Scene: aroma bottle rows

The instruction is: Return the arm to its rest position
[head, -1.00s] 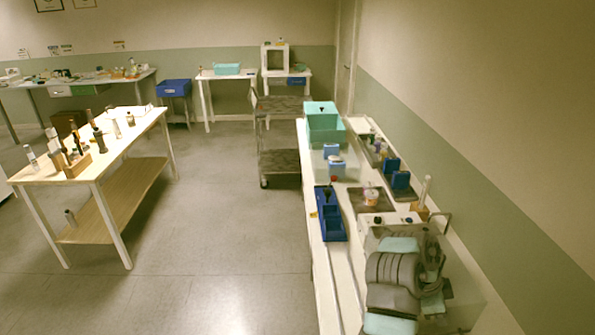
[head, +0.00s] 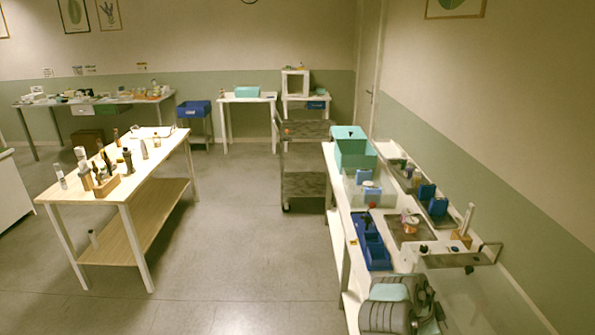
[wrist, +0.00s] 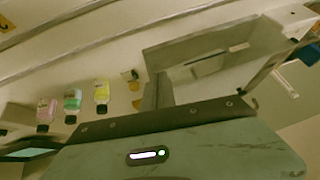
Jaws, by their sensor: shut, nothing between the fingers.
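My arm (head: 395,306), grey with pale teal parts, is folded low at the bottom right of the head view, beside the front end of the long white bench (head: 345,265). My gripper (wrist: 158,92) shows only in part in the wrist view, above the pale hand housing with a small light. It is shut and nothing shows in it; its fingertips are not clear. Small bottles with pink (wrist: 46,112), green (wrist: 72,102) and yellow (wrist: 101,95) contents appear left of it, apart from the hand.
The bench holds a blue bin (head: 370,243), a teal box (head: 353,152) and a metal frame (head: 460,259) close to my arm. A wooden table (head: 160,150) with several bottles stands left. A cart (head: 303,180) stands farther back. The floor between is clear.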

